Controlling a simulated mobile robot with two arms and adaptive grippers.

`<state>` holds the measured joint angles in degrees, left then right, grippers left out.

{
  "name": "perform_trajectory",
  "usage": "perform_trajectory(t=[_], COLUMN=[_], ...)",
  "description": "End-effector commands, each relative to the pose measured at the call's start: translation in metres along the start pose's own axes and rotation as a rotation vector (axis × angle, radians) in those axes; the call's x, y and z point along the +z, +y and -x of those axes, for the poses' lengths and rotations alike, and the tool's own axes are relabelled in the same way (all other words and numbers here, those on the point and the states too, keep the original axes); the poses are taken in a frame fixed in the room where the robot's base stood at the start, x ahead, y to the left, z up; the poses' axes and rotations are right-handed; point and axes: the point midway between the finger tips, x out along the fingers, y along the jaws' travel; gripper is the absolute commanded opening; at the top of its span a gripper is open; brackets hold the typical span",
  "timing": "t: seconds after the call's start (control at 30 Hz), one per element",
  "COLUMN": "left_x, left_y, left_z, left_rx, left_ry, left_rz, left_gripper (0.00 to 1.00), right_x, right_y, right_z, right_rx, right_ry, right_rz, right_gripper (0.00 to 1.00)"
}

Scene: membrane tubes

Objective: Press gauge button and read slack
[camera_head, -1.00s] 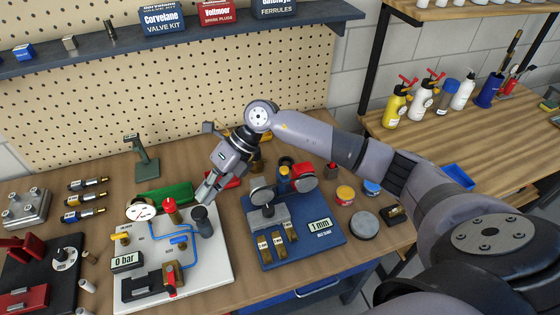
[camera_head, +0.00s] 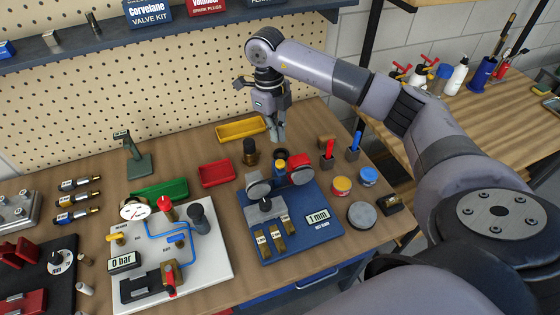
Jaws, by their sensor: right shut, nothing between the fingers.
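The belt gauge is a blue board (camera_head: 330,232) on the bench. Its white display (camera_head: 317,216) reads "1 mm". Two round rollers, one grey (camera_head: 257,186) and one red-backed (camera_head: 300,170), stand at its back edge. A grey metal block (camera_head: 265,208) and several labelled brass blocks are on the board. My right gripper (camera_head: 277,138) points down, shut and empty, in line with the blue and yellow part and apparently above it. My left gripper is not in view.
A white panel (camera_head: 205,262) with a "0 bar" display (camera_head: 124,262) lies left of the gauge. Green (camera_head: 160,190), red (camera_head: 215,173) and yellow (camera_head: 241,129) bins sit behind.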

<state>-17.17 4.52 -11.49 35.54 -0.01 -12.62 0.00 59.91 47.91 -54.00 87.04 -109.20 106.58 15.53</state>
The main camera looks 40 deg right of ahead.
Motion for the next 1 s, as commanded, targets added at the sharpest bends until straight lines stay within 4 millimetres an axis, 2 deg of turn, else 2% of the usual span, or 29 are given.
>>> perform_trajectory(t=[0.27, 0.7, 1.0], left_x=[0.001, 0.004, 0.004], left_y=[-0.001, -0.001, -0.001], left_z=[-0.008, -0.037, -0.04], left_rx=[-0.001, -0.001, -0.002], left_ry=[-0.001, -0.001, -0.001], left_rz=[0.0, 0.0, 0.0], left_gripper=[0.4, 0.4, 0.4], right_x=[0.0, 0.0, 0.0], right_y=[0.001, 0.001, 0.001], right_z=[-0.013, -0.065, -0.07], right_rx=[0.002, 0.002, 0.001], right_ry=[0.0, -0.001, -0.001], right_rz=[0.001, 0.001, 0.001], right_gripper=[0.0, 0.0, 0.0])
